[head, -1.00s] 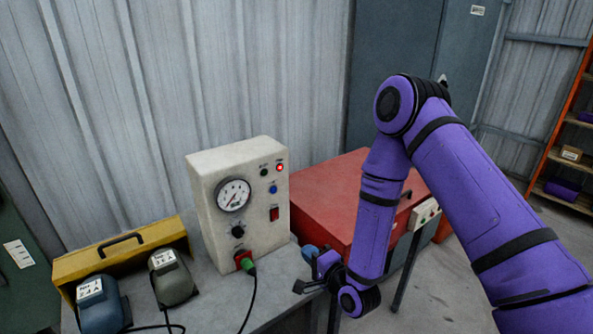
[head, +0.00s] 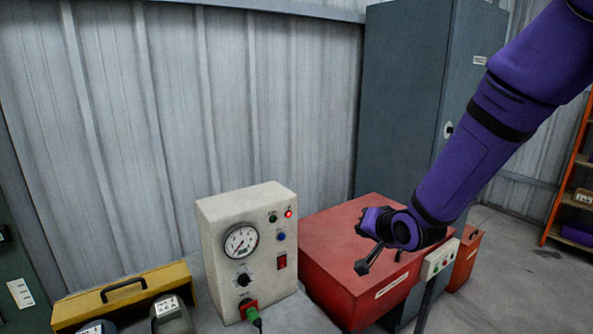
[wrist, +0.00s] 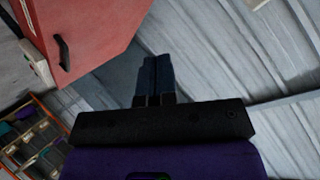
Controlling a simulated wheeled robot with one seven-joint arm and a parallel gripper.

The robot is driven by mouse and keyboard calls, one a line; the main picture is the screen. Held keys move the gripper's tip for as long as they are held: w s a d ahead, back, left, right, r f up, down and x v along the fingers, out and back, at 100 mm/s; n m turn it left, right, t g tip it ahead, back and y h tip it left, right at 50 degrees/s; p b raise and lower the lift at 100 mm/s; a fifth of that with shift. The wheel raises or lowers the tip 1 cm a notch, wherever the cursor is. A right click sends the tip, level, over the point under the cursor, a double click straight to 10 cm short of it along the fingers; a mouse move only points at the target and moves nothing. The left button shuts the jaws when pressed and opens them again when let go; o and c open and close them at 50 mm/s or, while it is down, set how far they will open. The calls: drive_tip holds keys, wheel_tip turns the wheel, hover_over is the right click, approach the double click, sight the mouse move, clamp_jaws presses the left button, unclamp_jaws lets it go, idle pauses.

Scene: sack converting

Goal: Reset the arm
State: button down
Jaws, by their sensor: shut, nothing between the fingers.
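My gripper (head: 368,262) is in front of the red cabinet in the head view, at the end of my purple arm.
The red cabinet (head: 338,277) stands close behind my gripper. A yellow case (head: 125,297) and plugs lie on the bench at the lower left. A tall grey cabinet (head: 405,110) stands at the back. An orange shelf (head: 568,165) is at the far right.

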drive_tip(key=s+d+r+n+g+h, duration=0.2)
drive_tip(key=s+d+r+g+h, duration=0.15)
drive_tip(key=s+d+r, duration=0.8)
drive_tip(key=s+d+r+n+g, duration=0.1)
drive_tip(key=s+r, duration=0.2)
drive_tip(key=s, duration=0.7)
drive_tip(key=s+d+r+g, duration=0.1)
drive_tip(key=s+r, duration=0.2)
drive_tip(key=s, duration=0.6)
drive_tip(key=shift+s+d+r+n+h, duration=0.2)
drive_tip(key=shift+s+d+n+h, duration=0.1)
drive_tip(key=shift+s+n+h, duration=0.1)
